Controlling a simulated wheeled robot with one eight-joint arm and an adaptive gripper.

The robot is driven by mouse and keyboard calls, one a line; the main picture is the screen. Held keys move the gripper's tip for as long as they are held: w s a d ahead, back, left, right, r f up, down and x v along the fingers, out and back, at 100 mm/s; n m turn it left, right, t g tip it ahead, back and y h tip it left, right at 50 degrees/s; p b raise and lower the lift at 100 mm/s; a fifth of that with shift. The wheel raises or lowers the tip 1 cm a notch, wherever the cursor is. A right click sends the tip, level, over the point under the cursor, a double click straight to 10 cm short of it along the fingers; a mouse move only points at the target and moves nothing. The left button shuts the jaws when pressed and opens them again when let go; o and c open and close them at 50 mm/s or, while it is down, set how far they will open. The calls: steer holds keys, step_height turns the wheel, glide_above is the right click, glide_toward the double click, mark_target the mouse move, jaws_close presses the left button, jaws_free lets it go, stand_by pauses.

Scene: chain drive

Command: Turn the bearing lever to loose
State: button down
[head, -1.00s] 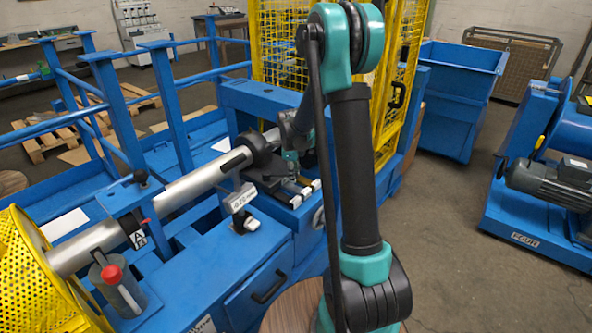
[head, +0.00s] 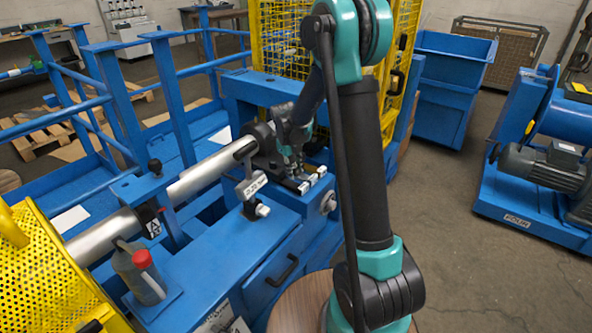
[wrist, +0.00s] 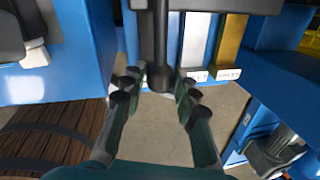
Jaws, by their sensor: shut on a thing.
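The bearing lever (wrist: 159,55) shows in the wrist view as a dark bar with a rounded end, hanging between my fingers. My gripper (wrist: 160,88) has its fingertips on both sides of that end and is shut on it. In the head view my gripper (head: 290,158) is at the bearing end of the steel shaft (head: 205,172), above the blue stand. The lever is mostly hidden there by my gripper. Its exact angle cannot be told.
A silver strip (wrist: 196,40) and a gold strip (wrist: 230,42), with white labels too small to read, lie right of the lever. A yellow mesh guard (head: 283,45) stands behind. A red-capped bottle (head: 140,275) is at front left.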

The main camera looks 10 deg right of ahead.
steer(key=shift+a, duration=0.1)
stand_by(0.3)
steer(key=c, duration=1.1)
jaws_free()
steer(key=shift+c, duration=0.2)
steer(key=shift+r, duration=0.1)
step_height(320, 180, up, 12)
steer(key=s+a, duration=0.1)
steer(key=a, duration=0.1)
steer(key=shift+s+f, duration=0.2)
steer(key=s+d+f+n+t, duration=0.1)
steer(key=s+d+f+n, duration=0.1)
steer(key=s+n, duration=0.7)
steer(key=s+d+f+n+t+y, duration=0.1)
steer(key=s+d+f+n, duration=0.2)
steer(key=s+n, duration=0.6)
steer(key=s+d+f+n+t, duration=0.1)
steer(key=s+d+f+n, duration=0.2)
steer(key=s+n, duration=0.7)
steer(key=d, duration=0.2)
steer(key=shift+d+f+n+y, duration=0.2)
steer(key=shift+d+n+y, duration=0.15)
steer(key=shift+n+y, duration=0.05)
